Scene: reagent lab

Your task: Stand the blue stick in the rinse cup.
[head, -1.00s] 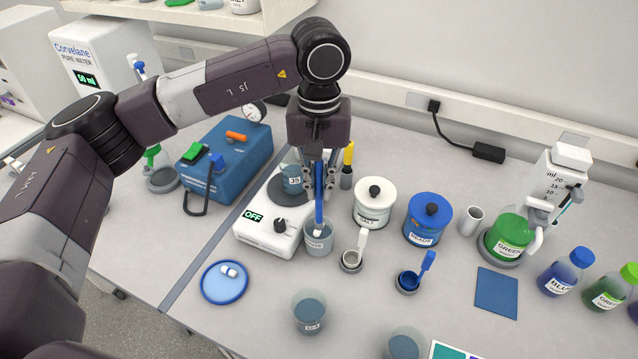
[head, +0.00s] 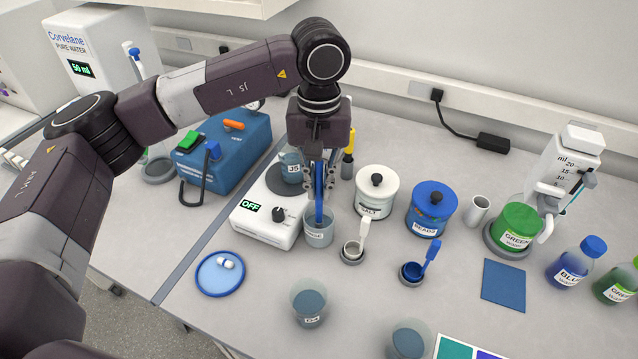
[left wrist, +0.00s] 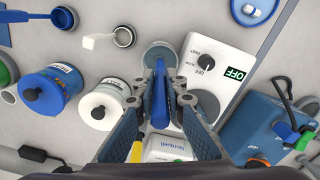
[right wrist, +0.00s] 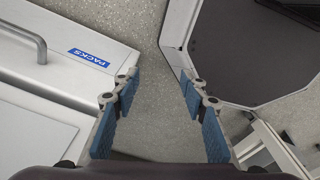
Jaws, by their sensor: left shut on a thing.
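The blue stick (head: 319,207) is upright in my left gripper (head: 319,182), which is shut on its upper part. In the left wrist view the stick (left wrist: 160,103) runs between the two fingers toward the cup (left wrist: 160,56). Whether the tip touches the cup's bottom is hidden. My right gripper (right wrist: 160,85) is open and empty, over the floor beside a white drawer unit.
A white hotplate (head: 262,226) with a beaker on it stands behind left of the cup. The salt jar (head: 375,195) and a small holder with a white scoop (head: 353,250) are close on the right. A blue dish (head: 220,276) lies front left.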

